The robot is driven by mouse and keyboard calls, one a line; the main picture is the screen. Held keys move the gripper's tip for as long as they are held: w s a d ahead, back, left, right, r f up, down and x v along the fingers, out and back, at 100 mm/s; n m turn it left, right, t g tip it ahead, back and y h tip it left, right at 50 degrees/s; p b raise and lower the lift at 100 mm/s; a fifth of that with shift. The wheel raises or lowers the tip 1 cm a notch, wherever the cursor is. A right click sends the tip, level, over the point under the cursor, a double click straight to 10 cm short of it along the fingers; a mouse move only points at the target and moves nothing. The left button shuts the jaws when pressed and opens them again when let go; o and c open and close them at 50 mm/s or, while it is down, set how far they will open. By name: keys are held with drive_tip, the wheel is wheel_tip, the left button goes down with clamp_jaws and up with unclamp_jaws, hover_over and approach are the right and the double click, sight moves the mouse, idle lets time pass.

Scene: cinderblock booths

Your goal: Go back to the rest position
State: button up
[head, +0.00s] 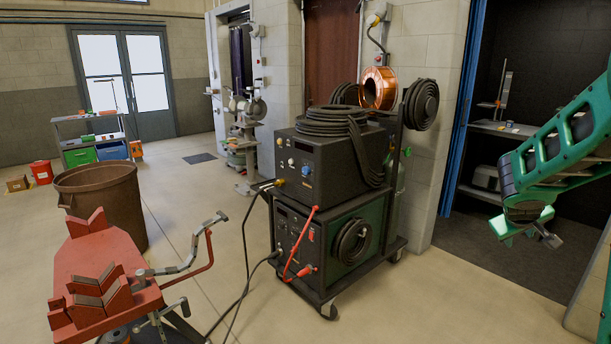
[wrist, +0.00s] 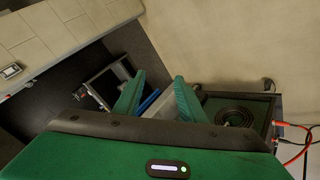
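My green arm reaches in from the right edge of the head view. My gripper (head: 530,238) hangs in front of the dark booth opening, to the right of the welding machine. In the wrist view, my gripper (wrist: 160,76) shows two green fingers standing apart with nothing held between them. The blue strip seen through the gap lies beyond the fingers.
A black welding machine (head: 328,165) on a wheeled cart stands mid-view, with cables trailing on the floor. A red vise stand (head: 95,262) and a brown bin (head: 105,200) are at left. Shelves (head: 505,130) stand inside the booth. Floor right of the cart is clear.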

drive_tip(key=s+a+m+g+y, duration=0.2)
drive_tip(key=s+a, duration=0.3)
drive_tip(key=s, duration=0.7)
drive_tip(key=s+a+f+m+g+y, duration=0.1)
drive_tip(key=s+a, duration=0.4)
drive_tip(key=s, duration=0.7)
drive_tip(key=s+a+m+g+y, duration=0.3)
drive_tip(key=s+a+m+y, duration=0.1)
drive_tip(key=s, duration=0.9)
drive_tip(key=shift+a+f, duration=0.25)
drive_tip(key=shift+a, duration=0.5)
drive_tip(key=shift+c, duration=0.7)
